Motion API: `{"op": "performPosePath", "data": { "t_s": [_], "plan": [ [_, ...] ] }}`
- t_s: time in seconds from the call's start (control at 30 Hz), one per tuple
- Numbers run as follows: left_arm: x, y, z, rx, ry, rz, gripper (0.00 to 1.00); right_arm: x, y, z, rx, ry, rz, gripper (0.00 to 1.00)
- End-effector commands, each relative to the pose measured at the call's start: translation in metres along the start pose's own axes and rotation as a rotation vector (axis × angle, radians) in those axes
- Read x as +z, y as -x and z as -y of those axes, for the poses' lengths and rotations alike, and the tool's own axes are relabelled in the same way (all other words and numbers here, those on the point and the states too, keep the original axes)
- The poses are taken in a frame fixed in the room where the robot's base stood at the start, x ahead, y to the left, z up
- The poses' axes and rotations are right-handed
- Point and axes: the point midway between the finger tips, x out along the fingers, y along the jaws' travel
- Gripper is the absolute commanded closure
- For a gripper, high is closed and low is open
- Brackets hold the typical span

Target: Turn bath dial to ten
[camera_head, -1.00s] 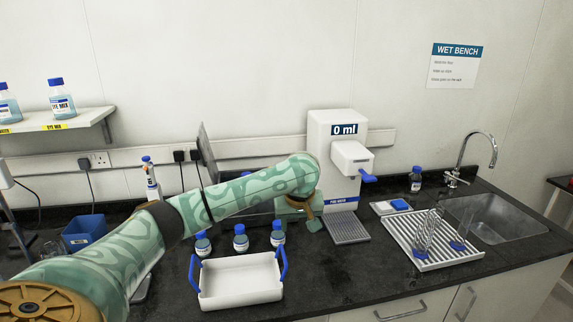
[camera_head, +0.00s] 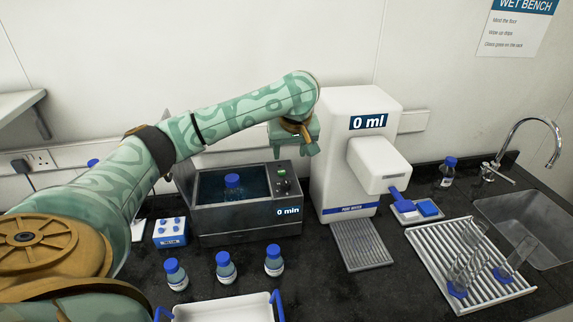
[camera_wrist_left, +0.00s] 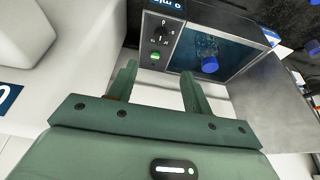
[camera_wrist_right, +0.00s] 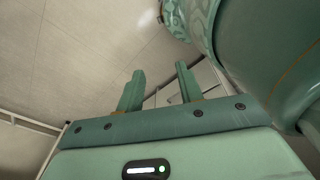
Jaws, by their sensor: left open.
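The bath (camera_head: 222,219) is a dark metal box of blue water in the middle of the bench, and its display reads "0 min". Its dial (camera_head: 282,171) is a small black knob on the top panel, beside a green button (camera_wrist_left: 154,56). The dial also shows in the left wrist view (camera_wrist_left: 160,33), just beyond the fingertips. My left gripper (camera_head: 294,149) is open and empty, pointing down above the dial and apart from it. My right gripper (camera_wrist_right: 161,70) shows only in its own wrist view, open and empty, facing the wall.
The water dispenser (camera_head: 357,105), reading "0 ml", stands close to the right. Several bottles (camera_head: 224,269) and a white tray (camera_head: 220,308) are in front. A drying rack (camera_head: 480,275) and sink (camera_head: 520,220) lie further right.

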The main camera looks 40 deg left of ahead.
Motion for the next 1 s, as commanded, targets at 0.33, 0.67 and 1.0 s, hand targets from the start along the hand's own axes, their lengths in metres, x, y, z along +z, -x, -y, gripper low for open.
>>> {"op": "performPosePath", "data": {
  "t_s": [0.33, 0.67, 1.0],
  "plan": [
    [0.003, -0.045, 0.0, -0.003, 0.001, 0.003, 0.5, 0.029, -0.019, -0.002, 0.003, 0.006, 0.039, 0.64],
    [0.003, -0.128, 0.0, -0.003, 0.0, 0.002, 0.5, 0.027, -0.052, -0.004, 0.005, 0.005, 0.033, 0.64],
    [0.001, -0.163, 0.0, 0.0, -0.002, -0.001, 0.5, 0.026, -0.064, 0.004, -0.004, 0.0, 0.03, 0.64]
  ]
}}
